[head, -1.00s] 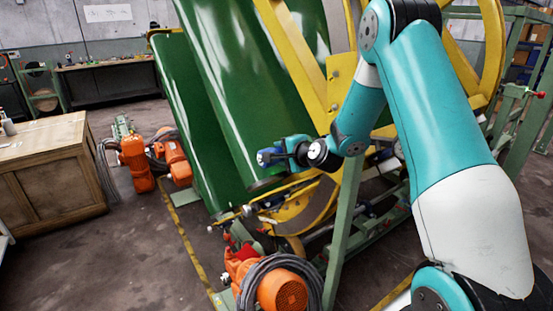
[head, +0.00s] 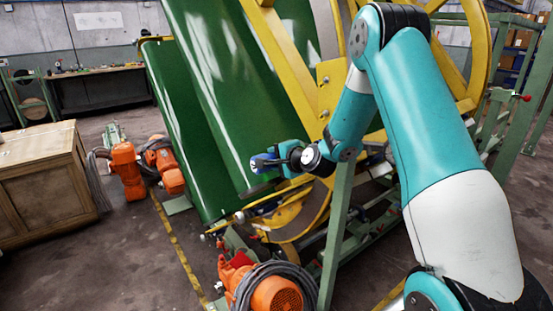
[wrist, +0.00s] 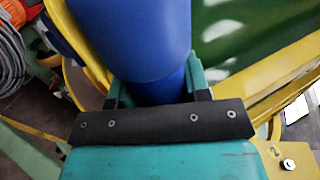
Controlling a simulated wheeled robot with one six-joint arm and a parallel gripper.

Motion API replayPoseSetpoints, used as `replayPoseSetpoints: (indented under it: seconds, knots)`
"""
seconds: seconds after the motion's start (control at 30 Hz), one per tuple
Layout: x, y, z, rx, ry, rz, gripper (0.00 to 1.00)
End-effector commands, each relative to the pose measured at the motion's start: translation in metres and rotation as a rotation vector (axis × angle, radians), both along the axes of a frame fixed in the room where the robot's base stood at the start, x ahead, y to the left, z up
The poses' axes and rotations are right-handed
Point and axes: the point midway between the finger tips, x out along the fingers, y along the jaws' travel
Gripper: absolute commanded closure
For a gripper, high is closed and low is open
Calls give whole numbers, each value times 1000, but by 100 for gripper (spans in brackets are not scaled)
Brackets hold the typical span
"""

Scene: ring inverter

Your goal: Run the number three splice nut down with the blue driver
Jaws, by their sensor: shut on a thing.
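My gripper (head: 268,163) is at the end of the teal arm, in front of the lower part of the green panels in the head view. In the wrist view my gripper (wrist: 157,88) is shut on the blue driver (wrist: 140,40), a thick blue cylinder between the two teal fingers. The driver's working tip is out of sight. At the lower right of the wrist view a silver nut (wrist: 288,164) sits on a yellow plate (wrist: 290,150) beside a mark that looks like "2". I cannot make out a number three nut in either view.
A large yellow ring frame (head: 478,60) with green panels (head: 190,120) fills the middle. A green post (head: 335,240) stands below the arm. Orange motors (head: 125,165) and a cable coil (head: 300,275) lie on the floor. A wooden crate (head: 40,190) stands left, with open floor between.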

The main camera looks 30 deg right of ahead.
Motion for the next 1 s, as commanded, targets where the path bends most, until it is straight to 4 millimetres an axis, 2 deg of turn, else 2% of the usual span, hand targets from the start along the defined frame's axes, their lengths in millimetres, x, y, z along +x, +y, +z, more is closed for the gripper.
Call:
replayPoseSetpoints:
  seconds: [1.0]
  knots:
    - [2,-13,2,-1,-5,-1,87]
